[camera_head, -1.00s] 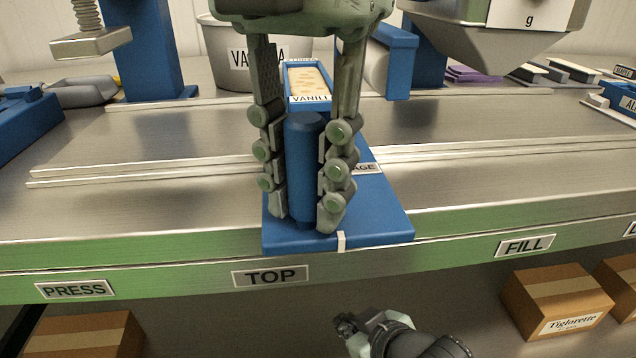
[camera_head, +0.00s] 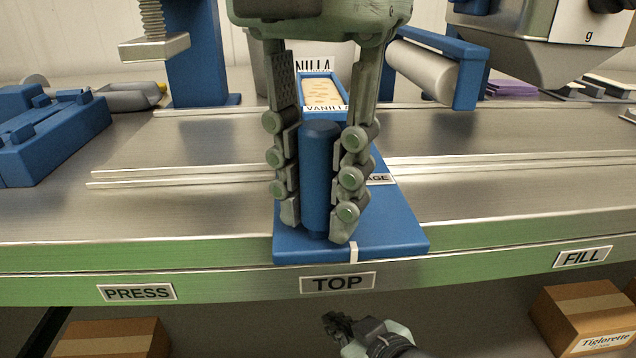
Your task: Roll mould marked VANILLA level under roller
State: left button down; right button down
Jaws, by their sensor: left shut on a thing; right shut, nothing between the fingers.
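The blue mould marked VANILLA (camera_head: 326,108) holds a pale, speckled filling and sits on the rear of the blue carriage (camera_head: 400,232), behind its upright post. My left gripper (camera_head: 318,215) points down and is shut on the blue post (camera_head: 318,170), a finger on each side. The roller (camera_head: 422,70) is a grey cylinder in a blue frame, to the right of the mould and apart from it. My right gripper (camera_head: 338,326) is shut and empty, low in front of the bench below the TOP label (camera_head: 337,283). The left gripper hides part of the mould's surroundings.
Metal rails (camera_head: 470,161) run left and right along the bench. A press (camera_head: 155,47) stands at the back left, a blue fixture (camera_head: 45,130) at the far left. A hopper (camera_head: 540,45) hangs at the right. A tub (camera_head: 262,75) stands behind the mould. Boxes (camera_head: 590,320) sit below.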

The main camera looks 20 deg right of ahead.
pick_arm(q)
jog(key=c, duration=1.3)
grip_release()
notch_tip(320, 180, up, 12)
jog(key=shift+r, duration=0.1)
